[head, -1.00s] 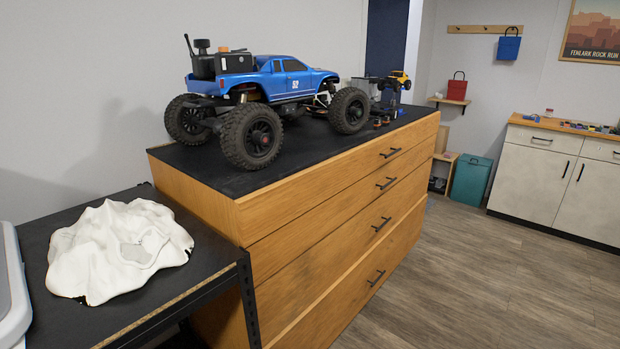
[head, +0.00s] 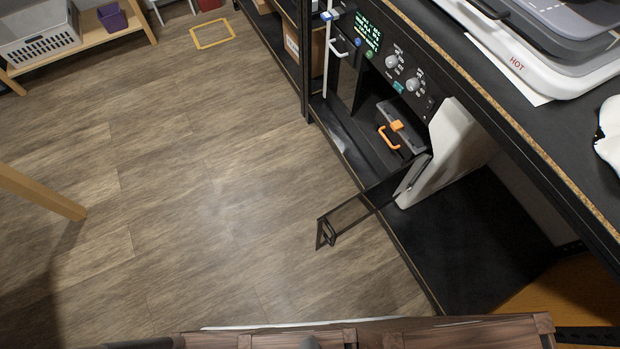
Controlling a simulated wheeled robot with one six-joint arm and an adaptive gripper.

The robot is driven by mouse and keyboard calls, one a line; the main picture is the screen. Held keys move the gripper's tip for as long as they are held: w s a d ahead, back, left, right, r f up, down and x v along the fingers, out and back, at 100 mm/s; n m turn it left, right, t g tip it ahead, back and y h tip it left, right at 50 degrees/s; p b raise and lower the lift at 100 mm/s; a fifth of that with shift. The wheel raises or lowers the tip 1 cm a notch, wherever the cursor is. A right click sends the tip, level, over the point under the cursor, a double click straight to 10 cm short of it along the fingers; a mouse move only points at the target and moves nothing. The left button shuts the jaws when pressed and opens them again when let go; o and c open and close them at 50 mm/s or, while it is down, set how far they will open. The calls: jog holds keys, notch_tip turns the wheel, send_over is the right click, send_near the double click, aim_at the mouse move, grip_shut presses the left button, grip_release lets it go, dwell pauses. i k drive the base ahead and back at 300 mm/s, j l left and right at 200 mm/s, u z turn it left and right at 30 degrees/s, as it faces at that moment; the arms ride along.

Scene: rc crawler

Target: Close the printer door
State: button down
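The printer (head: 403,78) stands on a low black shelf under the bench in the head view. It has a dark front with green display text and grey knobs. Its door (head: 352,212) is open: a dark-framed, see-through panel sticks out from the printer's opening, over the shelf edge and the floor. A small dark handle (head: 326,235) is at the door's outer end. Inside the open printer are a grey part and an orange handle (head: 388,138). My gripper is not in view.
The wooden floor (head: 210,200) left of the door is mostly clear. A wooden beam (head: 40,192) juts in from the left. A brown wooden edge (head: 400,335) crosses the bottom. The bench top (head: 500,105) overhangs the printer and holds a tray marked HOT (head: 545,75).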

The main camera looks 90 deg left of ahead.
aim_at(342, 218)
jog(key=u, duration=2.35)
jog(key=k+u, duration=0.35)
jog(key=k+j+u, duration=0.2)
jog(key=k+u, duration=0.2)
jog(key=k, duration=0.05)
